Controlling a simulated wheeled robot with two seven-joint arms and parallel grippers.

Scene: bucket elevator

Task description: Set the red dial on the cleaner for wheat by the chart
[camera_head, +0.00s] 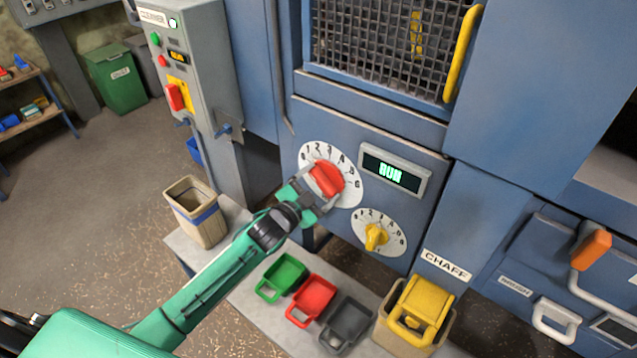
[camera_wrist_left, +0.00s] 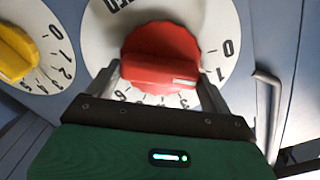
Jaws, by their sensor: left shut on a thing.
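The red dial (camera_head: 326,179) sits on a round white numbered plate (camera_head: 349,190) on the blue cleaner front. My left gripper (camera_head: 315,190) reaches it from the lower left, its fingers on either side of the dial's grip bar. In the left wrist view, the red dial (camera_wrist_left: 160,50) lies between the two fingers (camera_wrist_left: 161,88). A white mark on the bar's right end faces the right finger, just below the 1; that finger hides part of the scale there. I cannot read the exact setting. No wheat chart is recognisable. My right gripper is not in view.
A yellow dial (camera_head: 376,236) is below right of the red one. A display (camera_head: 396,171) reads RUN. Green (camera_head: 283,276), red (camera_head: 311,299) and grey (camera_head: 346,323) scoops and a yellow-scooped bin (camera_head: 415,315) stand below. A control box (camera_head: 183,70) is left.

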